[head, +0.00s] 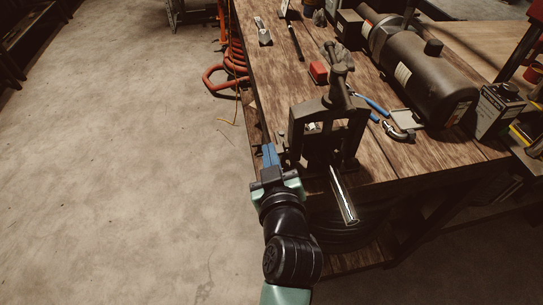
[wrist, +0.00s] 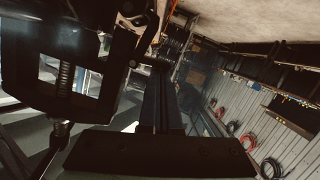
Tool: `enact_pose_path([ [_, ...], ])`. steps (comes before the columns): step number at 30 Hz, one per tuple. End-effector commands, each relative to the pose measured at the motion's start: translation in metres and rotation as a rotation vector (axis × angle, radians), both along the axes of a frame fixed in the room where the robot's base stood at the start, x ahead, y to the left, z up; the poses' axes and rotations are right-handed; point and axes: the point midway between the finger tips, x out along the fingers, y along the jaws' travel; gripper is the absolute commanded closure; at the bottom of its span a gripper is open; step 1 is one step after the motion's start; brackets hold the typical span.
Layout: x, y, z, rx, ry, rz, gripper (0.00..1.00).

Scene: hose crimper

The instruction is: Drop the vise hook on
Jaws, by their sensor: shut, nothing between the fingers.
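The dark metal vise (head: 295,128) stands upright at the near left corner of the workbench, with a frame and a screw at its top. In the wrist view the vise (wrist: 25,95) fills the left side, with its threaded screw (wrist: 66,77) visible. A dark curved part (wrist: 135,20), possibly the hook, shows at the top of the wrist view; I cannot tell whether it is latched. My gripper (head: 269,152) is shut and empty, just left of the vise. Its closed fingers (wrist: 160,95) show in the wrist view beside the vise; contact is unclear.
A shiny pipe (head: 344,196) sticks out from the vise past the bench's front edge. A red block (head: 318,72), blue-handled pliers (head: 375,106) and a large dark cylinder (head: 425,75) are on the bench (head: 385,160). The floor (head: 120,150) is clear.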

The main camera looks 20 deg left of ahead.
Motion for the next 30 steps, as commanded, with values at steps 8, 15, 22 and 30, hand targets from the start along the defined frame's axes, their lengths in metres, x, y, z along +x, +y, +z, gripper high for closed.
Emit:
enact_pose_path([
  [8, -0.0006, 0.0006, -0.0039, -0.068, -0.046, 0.0, 1.0],
  [15, -0.0005, 0.0007, -0.0037, -0.083, -0.056, 0.0, 1.0],
  [22, -0.0006, 0.0007, -0.0035, -0.083, -0.056, 0.0, 1.0],
  [30, -0.0004, 0.001, -0.0027, -0.082, -0.055, 0.0, 1.0],
])
